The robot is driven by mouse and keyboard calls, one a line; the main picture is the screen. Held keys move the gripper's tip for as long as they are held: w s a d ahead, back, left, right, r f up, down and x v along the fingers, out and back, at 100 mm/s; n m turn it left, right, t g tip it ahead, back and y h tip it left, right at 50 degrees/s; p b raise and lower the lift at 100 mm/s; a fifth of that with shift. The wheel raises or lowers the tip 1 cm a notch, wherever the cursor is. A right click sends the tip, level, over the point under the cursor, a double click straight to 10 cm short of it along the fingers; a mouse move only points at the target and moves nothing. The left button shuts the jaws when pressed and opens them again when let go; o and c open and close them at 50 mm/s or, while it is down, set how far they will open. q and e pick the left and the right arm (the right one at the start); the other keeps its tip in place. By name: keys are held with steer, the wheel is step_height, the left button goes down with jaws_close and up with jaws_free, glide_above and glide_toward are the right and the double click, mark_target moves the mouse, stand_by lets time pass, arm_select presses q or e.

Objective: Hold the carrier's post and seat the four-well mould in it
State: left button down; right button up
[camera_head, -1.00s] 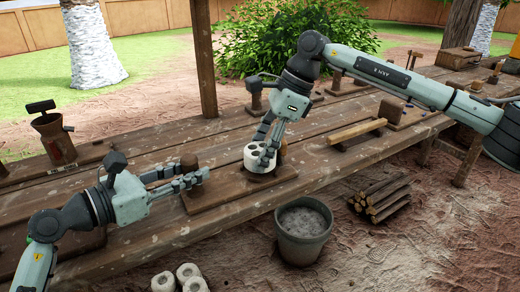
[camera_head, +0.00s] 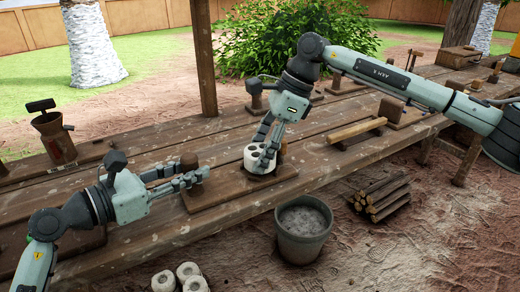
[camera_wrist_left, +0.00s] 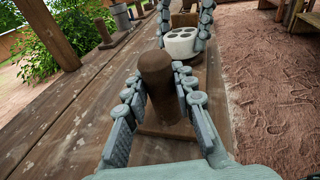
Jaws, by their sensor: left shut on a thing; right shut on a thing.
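The wooden carrier (camera_head: 222,197) lies on the bench, with a rounded brown post (camera_head: 189,161) standing at its left end. My left gripper (camera_head: 203,176) is shut on this post. The left wrist view shows the post (camera_wrist_left: 156,78) upright between the fingers. The white four-well mould (camera_head: 252,160) is upright at the carrier's right end, its dark wells facing up. My right gripper (camera_head: 268,160) is shut on the mould from above. The mould also shows beyond the post in the left wrist view (camera_wrist_left: 180,46). Its underside is hidden, so I cannot tell whether it sits fully down.
A grey bucket (camera_head: 303,228) stands on the ground before the bench. Several white moulds (camera_head: 180,279) and a bundle of sticks (camera_head: 382,198) lie on the ground. A wooden bar (camera_head: 357,131) lies further right. The bench boards behind the carrier are mostly clear.

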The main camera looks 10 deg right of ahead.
steer(key=shift+f, duration=0.6)
steer(key=o, duration=1.4)
steer(key=shift+r, duration=0.1)
steer(key=shift+r, duration=2.4)
